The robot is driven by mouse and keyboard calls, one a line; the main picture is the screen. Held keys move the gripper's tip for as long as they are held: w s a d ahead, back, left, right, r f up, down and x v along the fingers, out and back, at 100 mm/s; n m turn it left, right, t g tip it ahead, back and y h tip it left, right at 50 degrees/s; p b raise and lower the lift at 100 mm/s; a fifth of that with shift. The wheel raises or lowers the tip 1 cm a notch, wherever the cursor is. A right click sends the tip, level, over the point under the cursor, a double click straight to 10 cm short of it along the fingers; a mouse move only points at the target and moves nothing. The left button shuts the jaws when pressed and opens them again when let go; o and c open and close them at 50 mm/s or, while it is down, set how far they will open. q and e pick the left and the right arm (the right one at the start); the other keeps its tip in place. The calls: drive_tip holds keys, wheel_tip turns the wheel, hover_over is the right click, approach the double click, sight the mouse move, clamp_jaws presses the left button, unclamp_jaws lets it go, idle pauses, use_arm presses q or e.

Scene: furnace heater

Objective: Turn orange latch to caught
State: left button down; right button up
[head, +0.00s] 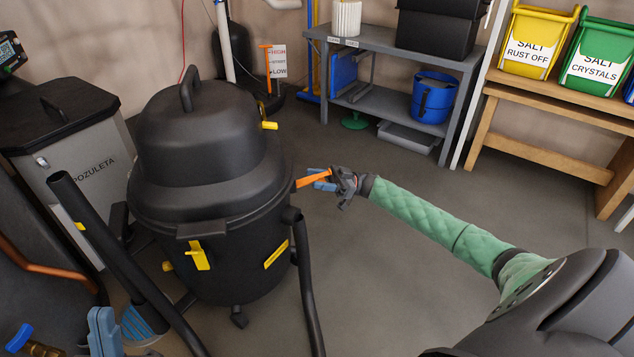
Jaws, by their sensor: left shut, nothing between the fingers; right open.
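A black drum vacuum (207,210) with a domed lid stands left of centre. An orange latch (311,180) sticks out from its right side, just below the lid rim, pointing right and slightly up. My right gripper (322,180) reaches in from the right with blue fingertips at the latch. It is open, with the fingers close around or beside the orange bar; I cannot tell if they touch it. The latch's inner end at the drum is partly out of sight. My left gripper (103,332) is low at the left, shut and empty, in front of the vacuum.
Yellow latches (199,255) sit on the drum's front. Black hoses (308,285) hang beside it. A grey bin (85,165) stands behind left. A grey shelf (405,55) and a wooden rack (540,150) with salt bins are at the back.

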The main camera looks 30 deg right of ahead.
drive_tip(key=shift+a+r, duration=0.15)
drive_tip(key=shift+a, duration=0.1)
clamp_jaws()
